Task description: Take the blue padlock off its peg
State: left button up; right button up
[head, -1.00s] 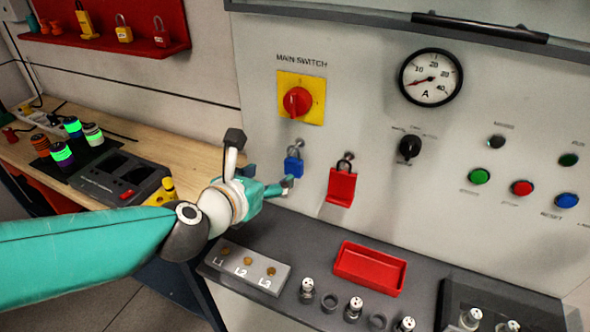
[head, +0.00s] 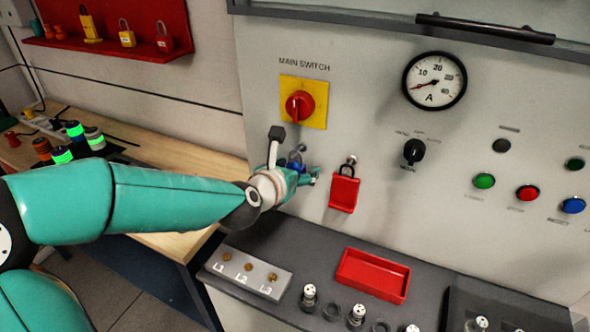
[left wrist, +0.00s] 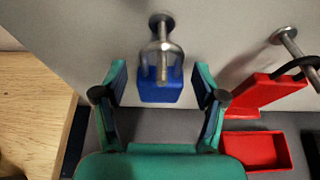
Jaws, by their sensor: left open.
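The blue padlock (left wrist: 161,92) hangs by its metal shackle from a peg (left wrist: 160,22) on the panel in the left wrist view. In the head view the padlock (head: 297,163) is partly hidden behind my left gripper (head: 308,170). My left gripper also shows in the left wrist view (left wrist: 161,90). It is open, with one finger on each side of the padlock body and a gap to each side. My right gripper is in neither view.
A red padlock-shaped tag (head: 344,192) hangs on the peg just right of the blue padlock. The red main switch (head: 299,105) is above. A red tray (head: 372,274) and a terminal block (head: 245,270) lie on the grey ledge below. A wooden bench (head: 190,165) stands left.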

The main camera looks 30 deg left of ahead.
pick_arm(q)
jog(key=c, duration=1.3)
jog(key=shift+r, duration=0.15)
